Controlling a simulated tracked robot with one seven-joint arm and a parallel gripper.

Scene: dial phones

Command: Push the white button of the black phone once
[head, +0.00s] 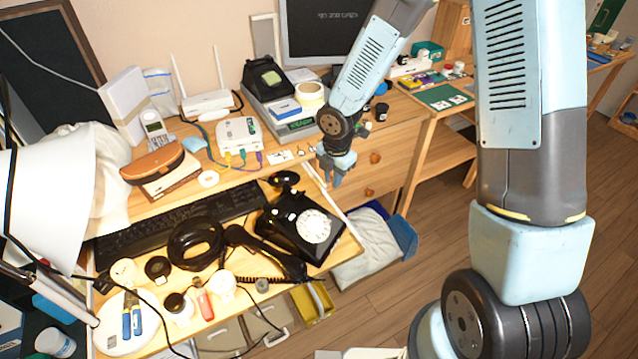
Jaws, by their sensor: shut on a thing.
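The black phone (285,222) stands on the wooden desk near its right edge, with a white round dial (314,226) on its face. Its black handset (262,250) lies off it, at its lower left, with a coiled cord. Small white spots show on top of the phone; I cannot tell which is the white button. My gripper (331,180) hangs pointing down, above and to the right of the phone in the picture, apart from it. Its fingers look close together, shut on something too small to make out.
A black keyboard (175,225) and a black coil (195,243) lie left of the phone. A white lamp shade (45,195) stands at far left. Behind are a white router (207,102), a small white box (238,138) and a monitor (325,30). Open floor (400,290) lies right.

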